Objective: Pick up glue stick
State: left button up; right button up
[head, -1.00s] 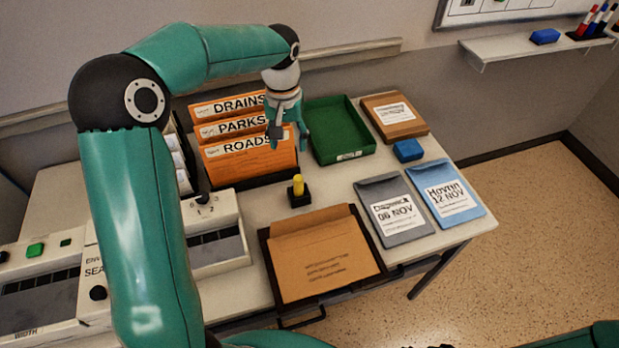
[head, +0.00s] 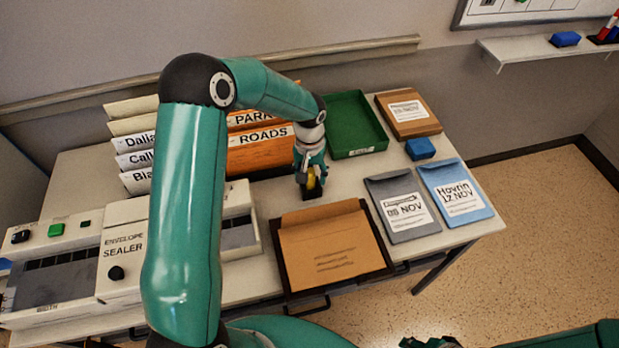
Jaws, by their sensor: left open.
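The glue stick (head: 310,180) shows as a small yellow piece in a black holder (head: 313,194) on the desk, behind the brown envelope. My left gripper (head: 311,178) is open and down over it, with its fingers around or just in front of the yellow part. The fingers hide much of the stick and holder, and I cannot tell whether they touch it. My right gripper is not clearly in view; only pieces of my arms show along the bottom edge.
A dark tray (head: 285,275) with a brown envelope (head: 332,250) lies just in front. Orange folders (head: 258,152) stand behind left, a green tray (head: 357,152) behind right. An envelope sealer (head: 122,262) is at left. Grey (head: 383,187) and blue (head: 455,192) envelopes lie right.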

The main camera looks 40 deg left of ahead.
pick_arm(q)
jog(key=shift+f, duration=0.95)
jog(key=shift+c, duration=0.3)
grip_shut()
jog(key=shift+r, duration=0.15)
notch_tip(320, 180, up, 20)
jog(key=b, duration=0.2)
